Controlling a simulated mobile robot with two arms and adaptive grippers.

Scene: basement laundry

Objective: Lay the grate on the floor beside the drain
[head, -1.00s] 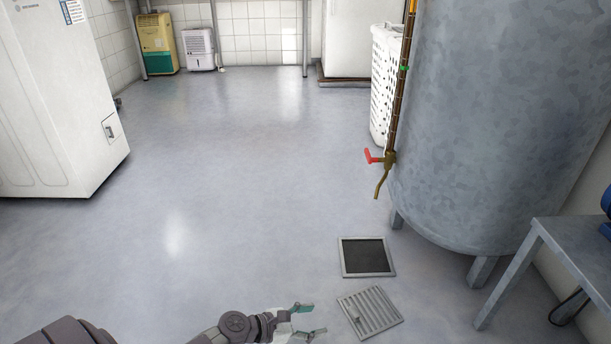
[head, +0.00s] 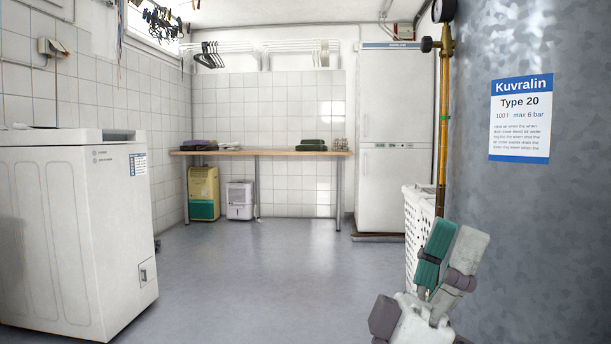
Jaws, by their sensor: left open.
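The grate and the drain are both outside the view now.
A white chest-like appliance (head: 65,230) stands at the left. A wooden-topped table (head: 260,152) and a tall white fridge (head: 395,140) are at the back. A white basket (head: 416,225) stands beside the tank. The middle floor (head: 270,275) is clear.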

